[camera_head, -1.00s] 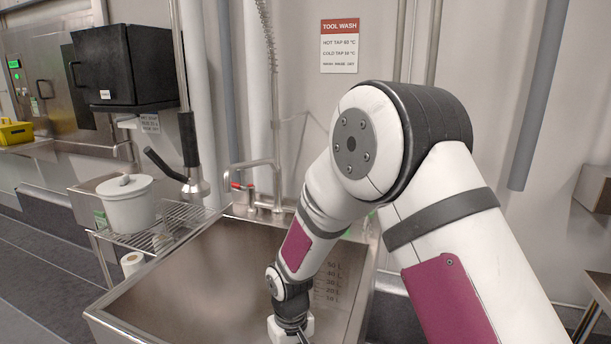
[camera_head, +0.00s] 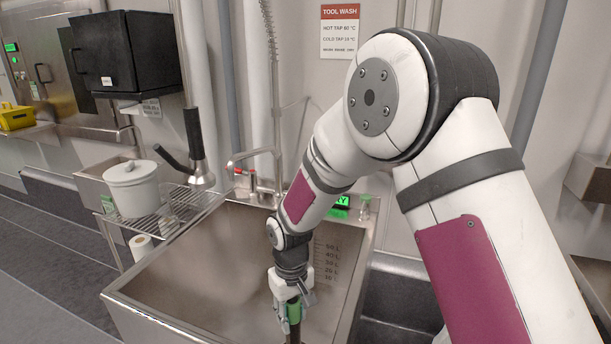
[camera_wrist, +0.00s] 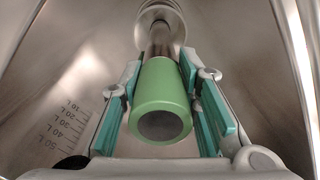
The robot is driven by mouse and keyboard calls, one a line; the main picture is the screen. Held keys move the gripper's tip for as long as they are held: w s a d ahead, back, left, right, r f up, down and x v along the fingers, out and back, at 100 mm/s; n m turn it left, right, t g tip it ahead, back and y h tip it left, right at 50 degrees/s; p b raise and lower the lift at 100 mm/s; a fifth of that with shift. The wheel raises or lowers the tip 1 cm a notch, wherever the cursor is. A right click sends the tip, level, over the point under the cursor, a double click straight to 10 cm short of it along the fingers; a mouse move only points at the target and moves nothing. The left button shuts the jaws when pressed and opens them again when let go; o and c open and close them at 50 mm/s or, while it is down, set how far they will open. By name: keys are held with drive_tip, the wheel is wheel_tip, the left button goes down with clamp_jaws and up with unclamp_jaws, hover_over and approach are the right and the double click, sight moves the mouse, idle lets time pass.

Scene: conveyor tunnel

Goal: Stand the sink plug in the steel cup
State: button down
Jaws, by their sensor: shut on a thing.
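My gripper (camera_head: 290,318) is low over the steel sink, with its fingers shut on a green cylindrical grip, which I take to be the sink plug's (camera_head: 294,311). In the wrist view the sink plug (camera_wrist: 160,98) lies between the teal finger pads (camera_wrist: 160,120), its round dark end toward the camera. A dark stem runs from it to a round metal part (camera_wrist: 160,14) at the top; I cannot tell whether that is the plug's foot or the drain. I cannot make out the steel cup for certain.
The sink (camera_head: 215,262) is deep, with litre marks on its wall. A white lidded pot (camera_head: 133,188) sits on a wire rack (camera_head: 165,222) to the left.

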drive_tip(key=shift+r+p, duration=2.7)
drive_tip(key=shift+r, duration=3.05)
